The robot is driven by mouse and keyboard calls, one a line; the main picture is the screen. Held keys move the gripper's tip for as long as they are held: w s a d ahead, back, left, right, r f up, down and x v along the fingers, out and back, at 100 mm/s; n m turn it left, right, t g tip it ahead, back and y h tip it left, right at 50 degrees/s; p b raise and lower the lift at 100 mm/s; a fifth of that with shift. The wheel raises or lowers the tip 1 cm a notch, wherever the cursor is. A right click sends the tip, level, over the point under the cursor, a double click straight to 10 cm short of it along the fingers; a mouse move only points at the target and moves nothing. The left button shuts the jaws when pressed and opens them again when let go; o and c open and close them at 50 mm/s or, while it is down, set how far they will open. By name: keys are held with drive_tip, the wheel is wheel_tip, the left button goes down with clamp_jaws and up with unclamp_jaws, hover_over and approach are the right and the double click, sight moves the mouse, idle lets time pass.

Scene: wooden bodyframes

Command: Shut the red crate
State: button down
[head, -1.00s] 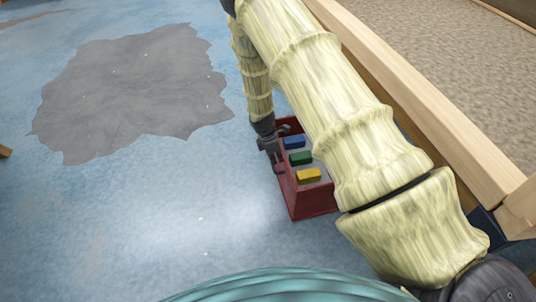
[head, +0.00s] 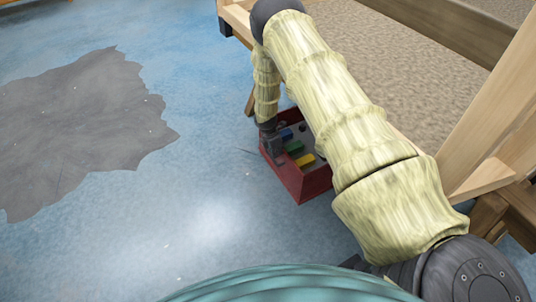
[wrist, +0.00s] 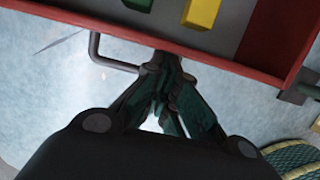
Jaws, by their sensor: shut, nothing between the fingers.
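The red crate (head: 300,187) stands open on the blue floor at the wooden frame, with its inside showing. Part of it is hidden behind my arm in the head view. My gripper (head: 272,150) is at its left wall, outside the crate. In the wrist view, the crate's red side (wrist: 275,35) crosses the top. My gripper (wrist: 168,62) is shut and empty, its fingertips at or very near the crate's wall. I cannot tell if they touch. A grey bar handle (wrist: 95,50) sticks out from that wall just left of the fingertips.
Blue, green and yellow (head: 305,160) blocks lie in the crate. The wooden frame (head: 480,185) with a beige top runs along the right. A grey patch (head: 80,120) lies on the floor at left. The floor between is clear.

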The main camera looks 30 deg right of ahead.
drive_tip(key=shift+d, duration=0.85)
drive_tip(key=shift+a, duration=0.15)
